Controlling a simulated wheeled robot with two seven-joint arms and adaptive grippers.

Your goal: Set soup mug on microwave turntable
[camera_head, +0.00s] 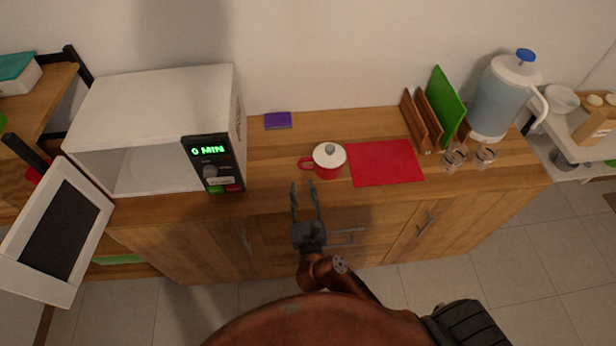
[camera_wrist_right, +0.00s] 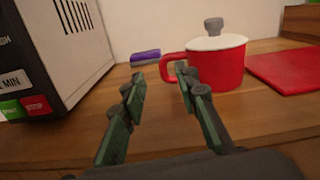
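The soup mug (camera_head: 329,163) is red with a white lid and a grey knob, and it stands upright on the wooden counter. It also shows in the right wrist view (camera_wrist_right: 222,68), its handle pointing left. The white microwave (camera_head: 150,110) stands to the left with its door (camera_head: 55,232) swung open. Its turntable (camera_head: 140,175) is only partly visible inside. My right gripper (camera_head: 304,186) is open and empty, just in front of the mug; in the right wrist view its fingers (camera_wrist_right: 160,80) are apart, the right one close to the handle. My left gripper is not in view.
A red mat (camera_head: 385,163) lies right of the mug. A purple sponge (camera_head: 278,121) lies behind, near the wall. Cutting boards (camera_head: 430,115), small glasses (camera_head: 455,157) and a water jug (camera_head: 503,95) stand further right. The counter between microwave and mug is clear.

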